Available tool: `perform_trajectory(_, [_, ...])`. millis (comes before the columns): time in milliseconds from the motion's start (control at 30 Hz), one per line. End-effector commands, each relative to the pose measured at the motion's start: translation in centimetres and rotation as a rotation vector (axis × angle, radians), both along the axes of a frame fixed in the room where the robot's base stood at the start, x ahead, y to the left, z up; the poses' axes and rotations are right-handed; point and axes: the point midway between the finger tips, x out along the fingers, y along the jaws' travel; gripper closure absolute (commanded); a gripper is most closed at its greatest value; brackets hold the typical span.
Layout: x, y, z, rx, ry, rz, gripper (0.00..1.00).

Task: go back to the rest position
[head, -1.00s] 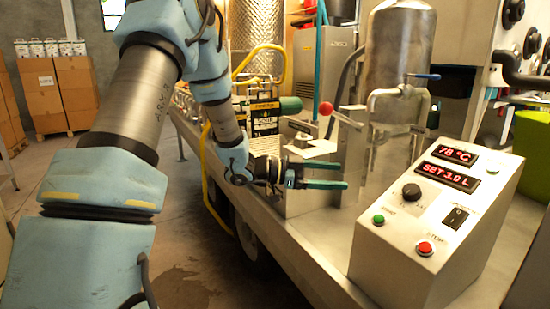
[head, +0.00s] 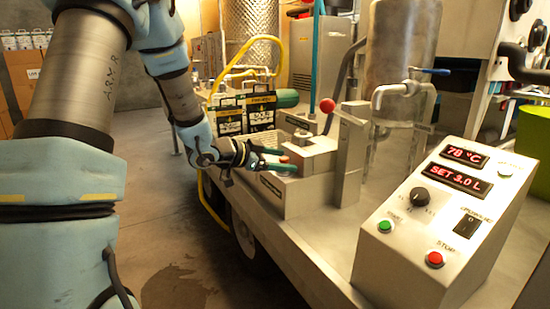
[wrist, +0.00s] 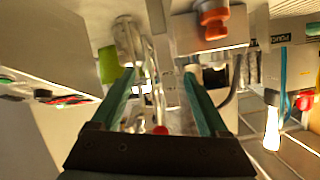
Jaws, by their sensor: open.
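My gripper (head: 272,160) is open and empty in the head view, its teal fingers pointing right, beside the low metal block at the trailer's left edge. In the wrist view the two teal fingers (wrist: 157,90) stand apart with nothing held between them. My arm comes in from the left of the head view and reaches over the trailer's edge.
The metal trailer deck (head: 320,235) carries a control box (head: 440,225) with red displays, a steel tank (head: 398,60) with a tap, and a red-knobbed lever (head: 327,105). Black bottle carriers (head: 245,112) stand behind my gripper. Open floor (head: 150,190) lies left of the trailer.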

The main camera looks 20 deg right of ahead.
Motion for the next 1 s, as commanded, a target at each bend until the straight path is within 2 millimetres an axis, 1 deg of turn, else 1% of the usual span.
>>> perform_trajectory(567, [0.3,0.3,0.0,0.008,0.000,0.016,0.22])
perform_trajectory(667, [1.0,1.1,0.1,0.031,0.002,0.060,0.22])
perform_trajectory(767, [2.9,4.1,0.3,0.104,0.021,0.202,0.22])
perform_trajectory(833, [4.4,7.9,0.4,0.185,0.057,0.362,0.22])
perform_trajectory(867, [4.9,9.9,0.4,0.224,0.080,0.439,0.22])
perform_trajectory(900, [5.2,12.7,0.3,0.275,0.120,0.545,0.22])
perform_trajectory(967, [4.9,17.1,0.2,0.351,0.196,0.699,0.22])
perform_trajectory(1000, [4.2,20.0,0.1,0.398,0.256,0.797,0.22])
